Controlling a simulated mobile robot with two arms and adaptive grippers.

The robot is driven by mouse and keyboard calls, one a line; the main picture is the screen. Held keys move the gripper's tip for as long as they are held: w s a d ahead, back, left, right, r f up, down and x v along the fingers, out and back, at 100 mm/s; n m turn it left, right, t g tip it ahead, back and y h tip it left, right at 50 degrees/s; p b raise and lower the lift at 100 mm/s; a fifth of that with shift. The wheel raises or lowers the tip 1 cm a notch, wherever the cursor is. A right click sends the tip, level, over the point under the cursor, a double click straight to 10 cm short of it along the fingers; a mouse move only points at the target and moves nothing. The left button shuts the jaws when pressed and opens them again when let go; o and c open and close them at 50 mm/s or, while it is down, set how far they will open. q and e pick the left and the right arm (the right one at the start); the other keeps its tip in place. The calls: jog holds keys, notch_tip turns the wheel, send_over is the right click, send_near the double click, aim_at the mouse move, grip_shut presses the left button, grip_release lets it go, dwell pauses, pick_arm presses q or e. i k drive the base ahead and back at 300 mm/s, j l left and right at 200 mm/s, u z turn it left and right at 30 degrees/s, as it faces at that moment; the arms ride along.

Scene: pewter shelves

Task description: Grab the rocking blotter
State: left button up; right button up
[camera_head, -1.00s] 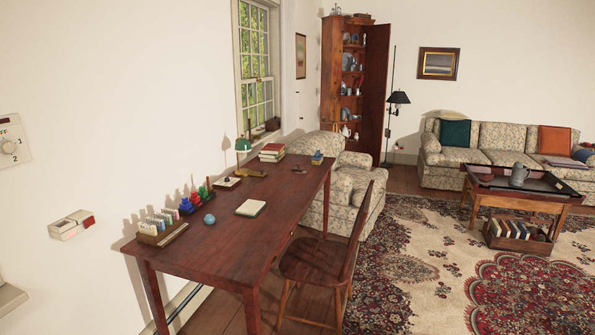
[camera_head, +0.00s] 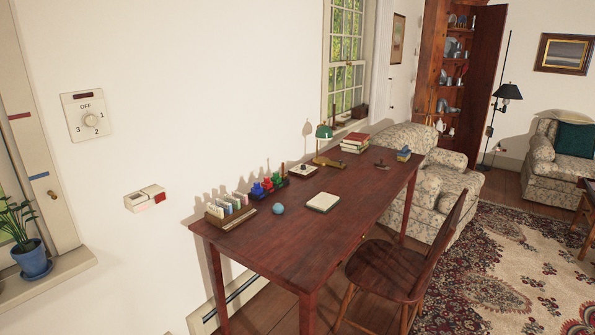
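A small dark brown object with a raised knob, which looks like the rocking blotter (camera_head: 381,163), sits on the far part of the wooden desk (camera_head: 330,228). It is small in the picture and its details are hard to tell. It stands apart, between the stack of books and a small blue and yellow object (camera_head: 404,154). Neither of my grippers shows in the head view.
The desk also holds a card box (camera_head: 231,210), colored stampers (camera_head: 268,186), a blue ball (camera_head: 278,209), a notepad (camera_head: 323,202), a green lamp (camera_head: 324,132) and books (camera_head: 355,142). A wooden chair (camera_head: 400,265) stands at its right side; an armchair (camera_head: 430,185) is behind.

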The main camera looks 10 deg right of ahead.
aim_at(377, 164)
jog(key=i+l, duration=0.25)
jog(key=i+l+u, duration=0.1)
jog(key=i+l, duration=0.15)
jog(key=l, duration=0.15)
jog(key=i+l, duration=0.2)
jog(key=l, duration=0.2)
jog(key=i+l+u, duration=0.1)
jog(key=i+l, duration=0.35)
jog(key=l, duration=0.25)
jog(key=i+l+u, duration=0.1)
jog(key=i+l, duration=0.15)
jog(key=l, duration=0.5)
jog(key=i+l+u, duration=0.15)
jog(key=l, duration=0.65)
jog(key=i+l+u, duration=0.1)
jog(key=i+l, duration=0.15)
jog(key=l, duration=0.55)
jog(key=i+l+u, duration=0.15)
jog(key=l, duration=0.7)
jog(key=i+l+u, duration=0.1)
jog(key=l, duration=0.75)
jog(key=l+u, duration=0.15)
jog(key=l, duration=0.65)
jog(key=i, duration=0.05)
